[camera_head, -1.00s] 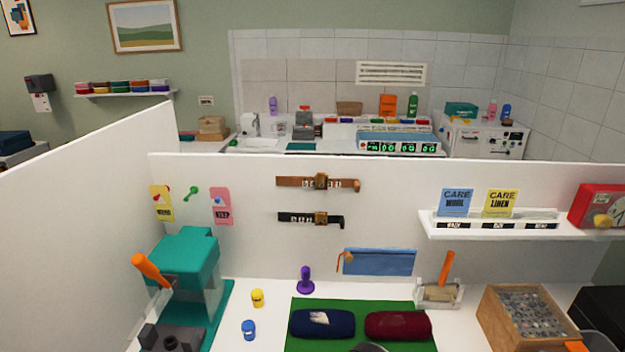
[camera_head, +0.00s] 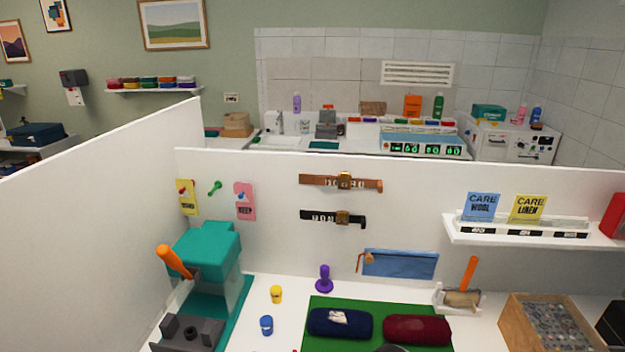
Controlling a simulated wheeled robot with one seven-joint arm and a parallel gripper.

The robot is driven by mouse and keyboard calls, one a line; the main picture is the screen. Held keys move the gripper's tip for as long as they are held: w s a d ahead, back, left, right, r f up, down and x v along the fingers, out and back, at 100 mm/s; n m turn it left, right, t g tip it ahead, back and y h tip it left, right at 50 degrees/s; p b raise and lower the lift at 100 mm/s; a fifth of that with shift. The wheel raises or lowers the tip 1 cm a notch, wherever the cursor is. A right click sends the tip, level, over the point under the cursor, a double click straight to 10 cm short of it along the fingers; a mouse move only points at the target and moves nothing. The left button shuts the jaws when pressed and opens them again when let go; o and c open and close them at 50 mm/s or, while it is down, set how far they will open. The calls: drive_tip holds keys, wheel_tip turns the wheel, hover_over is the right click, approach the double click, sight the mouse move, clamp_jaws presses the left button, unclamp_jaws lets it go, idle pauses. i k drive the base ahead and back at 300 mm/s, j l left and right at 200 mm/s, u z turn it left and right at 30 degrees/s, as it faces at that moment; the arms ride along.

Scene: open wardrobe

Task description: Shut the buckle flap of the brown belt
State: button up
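The brown belt (camera_head: 322,181) hangs level on the white partition, above a black belt (camera_head: 322,217). Its brass-coloured buckle (camera_head: 344,180) sits right of the belt's middle, and pale marks show on the strap left of it. The buckle is too small here to tell how its flap stands. No fingers of my gripper can be made out. A dark grey shape at the bottom edge, in front of the green mat, is cut off and unclear.
A teal press (camera_head: 205,252) with an orange lever stands at the left. A green mat (camera_head: 313,346) holds a navy roll (camera_head: 339,323) and a maroon roll (camera_head: 417,330). A purple stamp (camera_head: 324,280) stands below the belts. A white shelf (camera_head: 452,233) juts out at the right.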

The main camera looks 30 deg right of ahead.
sight(345, 174)
drive_tip(key=i+j+z, duration=0.15)
drive_tip(key=j+z, duration=0.15)
drive_tip(key=i+j+z, duration=0.25)
drive_tip(key=j+z, duration=0.3)
drive_tip(key=j, duration=0.15)
